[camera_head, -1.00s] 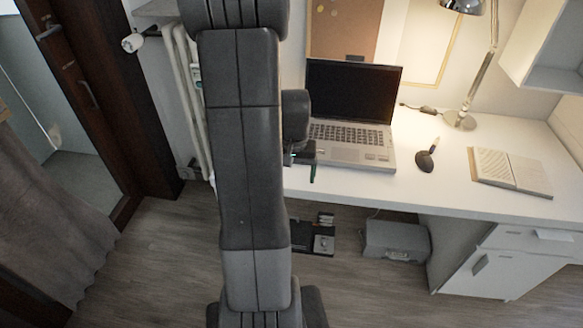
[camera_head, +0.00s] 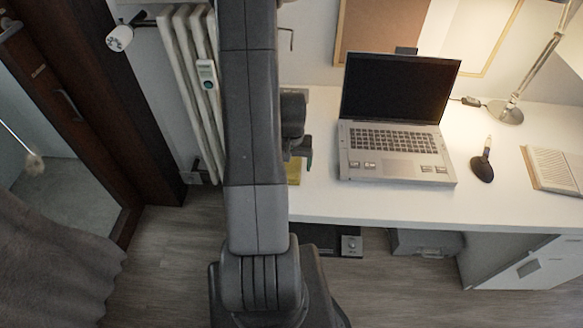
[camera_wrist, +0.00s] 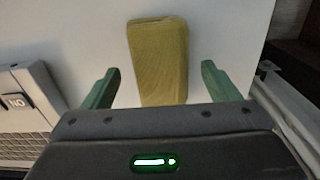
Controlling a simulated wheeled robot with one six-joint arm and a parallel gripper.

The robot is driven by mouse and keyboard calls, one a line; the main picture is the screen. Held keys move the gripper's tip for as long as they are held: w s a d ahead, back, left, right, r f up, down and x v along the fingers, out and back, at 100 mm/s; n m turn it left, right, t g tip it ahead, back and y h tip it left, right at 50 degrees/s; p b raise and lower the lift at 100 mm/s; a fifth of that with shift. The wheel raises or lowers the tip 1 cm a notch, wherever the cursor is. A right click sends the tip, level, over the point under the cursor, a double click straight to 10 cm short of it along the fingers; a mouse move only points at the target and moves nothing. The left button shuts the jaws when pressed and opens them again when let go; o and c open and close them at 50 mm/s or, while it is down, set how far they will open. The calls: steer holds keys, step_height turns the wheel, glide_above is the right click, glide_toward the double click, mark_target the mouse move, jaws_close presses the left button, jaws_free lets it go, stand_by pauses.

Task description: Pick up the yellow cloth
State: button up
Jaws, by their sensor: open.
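The yellow cloth (camera_wrist: 158,60) lies on the white desk in the wrist view, a folded oblong with its long side running away from me. My gripper (camera_wrist: 159,84) is open, its two green fingers apart on either side of the cloth's near part. The fingers do not touch it, and clear desk shows between each finger and the cloth. In the head view only a small part of the cloth (camera_head: 294,172) shows beside my arm, at the desk's left end. My gripper (camera_head: 303,155) shows there partly, mostly hidden behind my arm.
An open laptop (camera_head: 395,150) stands on the white desk (camera_head: 320,205) just right of my gripper; its corner also shows at the left of the wrist view. A pen holder (camera_head: 483,165), lamp (camera_head: 507,112) and open book (camera_head: 555,168) lie further right. A radiator (camera_head: 200,80) is at the left.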

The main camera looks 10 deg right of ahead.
mark_target(291, 165)
steer(key=shift+f, duration=0.3)
steer(key=c, duration=1.1)
step_height(291, 165, up, 10)
steer(key=shift+r, duration=0.1)
